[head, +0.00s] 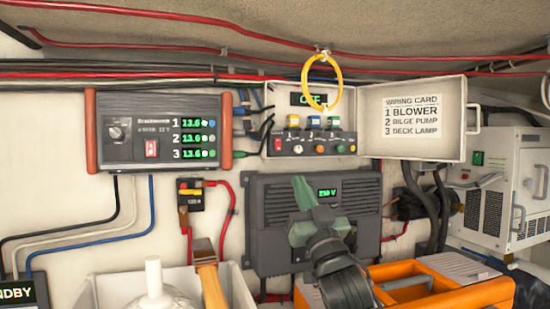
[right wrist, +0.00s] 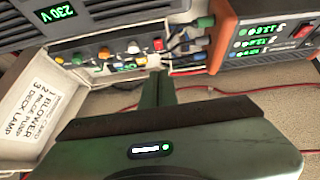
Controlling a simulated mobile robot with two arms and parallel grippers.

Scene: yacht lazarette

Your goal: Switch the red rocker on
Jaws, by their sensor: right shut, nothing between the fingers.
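The unit shows three green readings of about 13.6. I cannot tell which way the rocker is tipped. My right gripper (head: 301,185) is shut and empty. My left gripper is not in view.
An open switch box (head: 275,163) with coloured knobs and an OFF display has its lid, bearing a wiring card (head: 411,105), swung right. A yellow ring (head: 340,90) hangs before it. An orange toolbox (head: 410,285) and a white bin (head: 236,290) stand below.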

